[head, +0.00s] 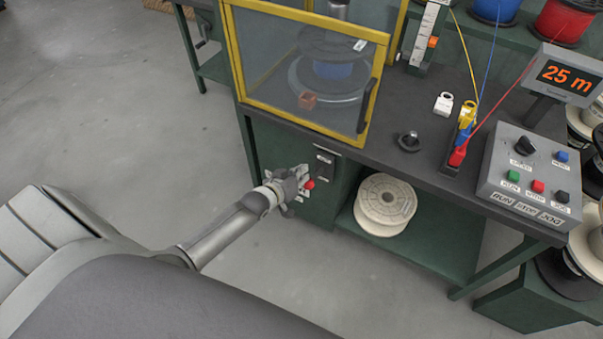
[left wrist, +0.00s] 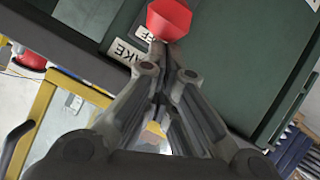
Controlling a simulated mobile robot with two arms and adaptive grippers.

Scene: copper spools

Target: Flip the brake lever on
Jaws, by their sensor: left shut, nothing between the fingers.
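The brake lever shows by its red knob (head: 309,184), on the green front of the bench below the yellow-framed guard. In the left wrist view the red knob (left wrist: 168,18) is just beyond the fingertips, beside white labels with partly hidden lettering. My left gripper (head: 290,184) is beside the knob, on its left, and hides part of the lever's mount. In the left wrist view my left gripper (left wrist: 170,48) is shut and empty. I cannot tell whether its tips touch the lever. My right gripper is in neither view.
A yellow-framed guard (head: 375,40) stands on the bench above the lever. A dark switch plate (head: 325,165) is near the knob. A control box (head: 530,175) sits at the right. A pale spool (head: 385,200) lies on the lower shelf. Floor at left is clear.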

